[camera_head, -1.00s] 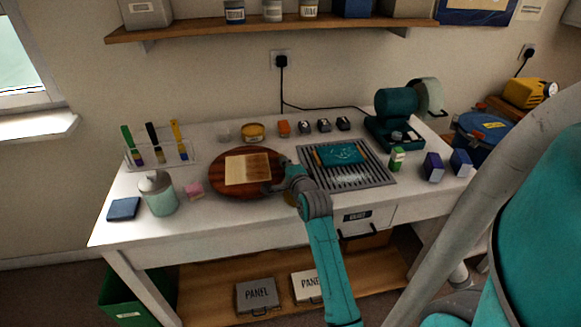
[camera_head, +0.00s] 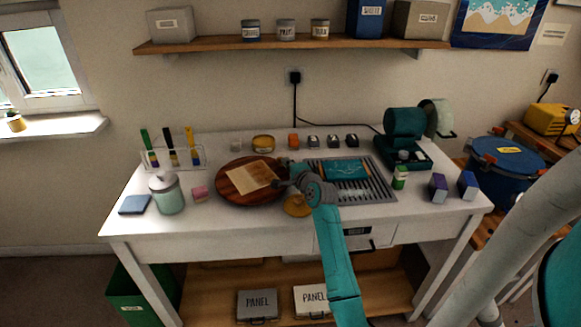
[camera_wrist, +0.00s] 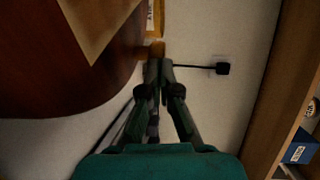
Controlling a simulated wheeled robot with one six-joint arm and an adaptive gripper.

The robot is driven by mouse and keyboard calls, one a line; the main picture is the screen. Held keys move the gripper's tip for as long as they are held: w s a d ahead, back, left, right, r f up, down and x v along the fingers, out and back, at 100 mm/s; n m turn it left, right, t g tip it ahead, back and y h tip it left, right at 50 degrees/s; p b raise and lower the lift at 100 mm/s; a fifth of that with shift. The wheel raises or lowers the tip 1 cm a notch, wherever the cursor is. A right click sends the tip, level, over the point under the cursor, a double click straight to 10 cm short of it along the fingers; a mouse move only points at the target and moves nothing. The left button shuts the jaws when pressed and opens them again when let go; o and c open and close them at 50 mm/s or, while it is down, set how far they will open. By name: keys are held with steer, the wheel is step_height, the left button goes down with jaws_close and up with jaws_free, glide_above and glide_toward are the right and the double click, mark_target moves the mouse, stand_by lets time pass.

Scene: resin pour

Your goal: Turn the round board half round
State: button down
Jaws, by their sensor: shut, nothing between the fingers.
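The round board (camera_head: 232,193) is dark reddish-brown wood and lies on the white table, left of centre. A tan rectangular sheet (camera_head: 251,177) lies on it, set at a slant. My gripper (camera_head: 281,181) is at the board's right edge in the head view. In the wrist view the board (camera_wrist: 60,75) fills the left, and my gripper (camera_wrist: 157,68) is shut and empty beside its rim. A small amber piece (camera_wrist: 157,47) shows just beyond the fingertips. I cannot tell whether the fingers touch the board or that piece.
A yellow round item (camera_head: 296,206) sits right of the board, partly behind my arm. A grey slatted rack (camera_head: 375,192) with a teal piece is further right. A pink block (camera_head: 199,194) and a mint jar (camera_head: 167,196) stand left.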

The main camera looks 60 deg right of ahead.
steer(key=shift+w+d+n+t+y, duration=0.4)
steer(key=shift+w+n+y, duration=0.25)
steer(key=shift+y, duration=0.2)
steer(key=shift+w+d+n+t+y, duration=0.3)
steer(key=shift+w+d+n+y, duration=0.3)
steer(key=shift+y, duration=0.25)
steer(key=w+n+y, duration=0.2)
steer(key=w+d+n+y, duration=0.1)
steer(key=n+y, duration=0.1)
steer(key=y, duration=0.1)
steer(key=shift+w+t, duration=0.3)
steer(key=shift+w, duration=0.1)
steer(key=shift+w+a, duration=0.1)
steer(key=shift+w, duration=1.9)
steer(key=shift+w+a, duration=0.2)
steer(key=shift+w, duration=0.35)
steer(key=shift+w+a, duration=0.15)
steer(key=shift+w, duration=0.4)
